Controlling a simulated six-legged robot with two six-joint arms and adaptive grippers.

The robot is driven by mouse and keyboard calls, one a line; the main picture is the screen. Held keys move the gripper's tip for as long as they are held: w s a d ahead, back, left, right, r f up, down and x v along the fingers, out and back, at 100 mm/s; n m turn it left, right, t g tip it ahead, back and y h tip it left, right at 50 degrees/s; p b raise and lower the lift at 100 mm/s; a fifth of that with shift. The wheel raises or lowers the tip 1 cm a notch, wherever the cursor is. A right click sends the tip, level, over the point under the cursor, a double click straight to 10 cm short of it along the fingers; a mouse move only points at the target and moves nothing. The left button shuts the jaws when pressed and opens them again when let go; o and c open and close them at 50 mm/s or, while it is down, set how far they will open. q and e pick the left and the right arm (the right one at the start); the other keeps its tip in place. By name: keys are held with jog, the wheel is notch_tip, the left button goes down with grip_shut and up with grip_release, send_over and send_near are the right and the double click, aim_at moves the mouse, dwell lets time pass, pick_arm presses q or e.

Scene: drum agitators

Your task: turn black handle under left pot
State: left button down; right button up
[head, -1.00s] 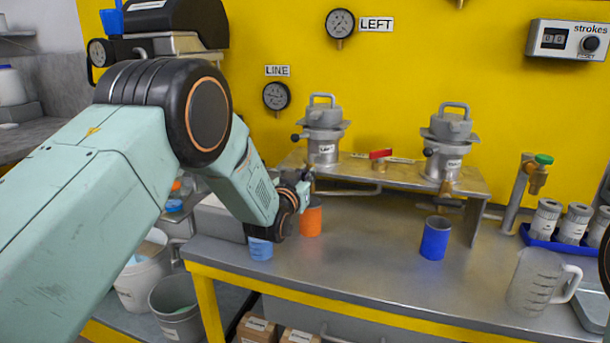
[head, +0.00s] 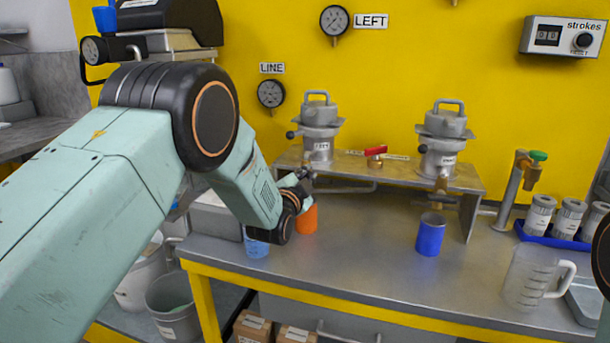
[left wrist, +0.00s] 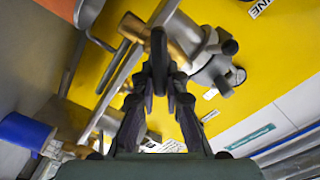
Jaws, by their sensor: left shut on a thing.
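The left pot (head: 319,120) is a grey lidded vessel on the metal stand, below the LINE gauge. My left gripper (head: 306,174) reaches in under it, at the stand's left end. In the left wrist view its fingers (left wrist: 159,65) close together around a black handle (left wrist: 158,40) beside a brass valve (left wrist: 130,24). The left pot (left wrist: 203,42) appears tilted beyond the fingers in that view. In the head view, the handle is too small and covered by the gripper to make out. My right gripper is out of view.
An orange cup (head: 307,219) and a light-blue cup (head: 257,246) stand close to my left gripper. A blue cup (head: 430,236) stands under the right pot (head: 441,145). A red-handled valve (head: 375,152) sits between the pots. A clear jug (head: 526,279) stands at right.

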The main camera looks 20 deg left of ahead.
pick_arm(q)
jog(key=m, duration=0.3)
jog(key=shift+d+f+m, duration=0.15)
jog(key=shift+f+m, duration=0.25)
jog(key=shift+f+m+b, duration=0.25)
jog(key=shift+m+b, duration=0.15)
jog(key=shift+m, duration=1.4)
jog(key=c, duration=1.4)
grip_release()
jog(key=shift+s, duration=0.15)
jog(key=s, duration=1.1)
jog(key=shift+s, duration=0.4)
